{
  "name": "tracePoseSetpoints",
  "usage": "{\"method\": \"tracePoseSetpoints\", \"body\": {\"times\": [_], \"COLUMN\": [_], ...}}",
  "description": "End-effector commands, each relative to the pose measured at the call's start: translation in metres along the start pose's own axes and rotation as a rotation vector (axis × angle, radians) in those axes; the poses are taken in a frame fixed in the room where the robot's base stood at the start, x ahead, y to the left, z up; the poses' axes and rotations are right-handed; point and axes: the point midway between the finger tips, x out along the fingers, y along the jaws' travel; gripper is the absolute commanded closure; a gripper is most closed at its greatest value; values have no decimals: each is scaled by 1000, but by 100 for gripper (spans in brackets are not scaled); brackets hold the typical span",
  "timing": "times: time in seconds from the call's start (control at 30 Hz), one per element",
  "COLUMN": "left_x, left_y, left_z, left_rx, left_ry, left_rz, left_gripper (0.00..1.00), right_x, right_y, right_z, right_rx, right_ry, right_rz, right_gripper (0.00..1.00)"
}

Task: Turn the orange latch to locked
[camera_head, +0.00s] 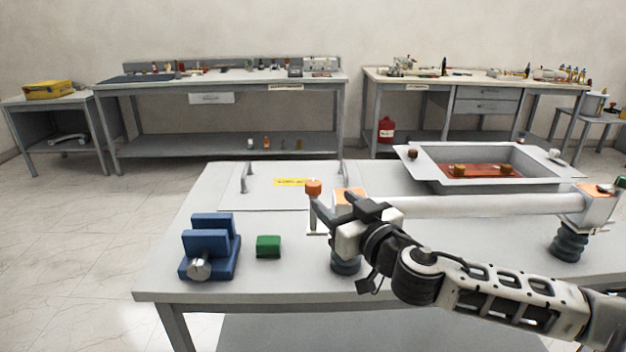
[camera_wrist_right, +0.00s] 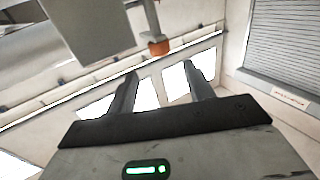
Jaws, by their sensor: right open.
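The orange latch knob (camera_head: 313,187) sits upright on a grey post at the left end of the white tube (camera_head: 470,206) in the head view. It also shows in the right wrist view as an orange knob (camera_wrist_right: 159,47), hanging from a pale part beyond the fingertips. My right gripper (camera_head: 336,213) is just right of the latch post, partly hiding the tube's left end. In the wrist view its two dark fingers (camera_wrist_right: 163,72) are spread, with nothing seen between them. Contact with the latch cannot be told. My left gripper is not in view.
A blue clamp block (camera_head: 210,246) and a green block (camera_head: 268,246) stand at the table's left front. A panel with a yellow label (camera_head: 290,182) lies behind. A grey tray (camera_head: 480,188) is at the back right. Dark ribbed insulators (camera_head: 568,243) stand under the tube's ends.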

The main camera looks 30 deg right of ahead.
Motion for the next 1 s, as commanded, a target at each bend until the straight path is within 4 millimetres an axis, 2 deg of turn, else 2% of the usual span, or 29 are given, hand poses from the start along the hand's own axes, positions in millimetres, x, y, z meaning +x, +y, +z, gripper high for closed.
{"method": "tracePoseSetpoints", "body": {"times": [0.3,0.5,0.7,1.0], "left_x": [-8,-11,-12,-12], "left_y": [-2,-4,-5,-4], "left_z": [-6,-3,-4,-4], "left_rx": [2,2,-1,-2], "left_ry": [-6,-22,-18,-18], "left_rz": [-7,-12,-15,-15], "left_gripper": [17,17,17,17], "right_x": [50,78,91,93], "right_y": [0,0,-1,-1], "right_z": [-4,-3,-1,0], "right_rx": [2,1,0,0], "right_ry": [3,2,1,-1], "right_rz": [1,1,-1,-1], "right_gripper": [48,48,48,48]}}
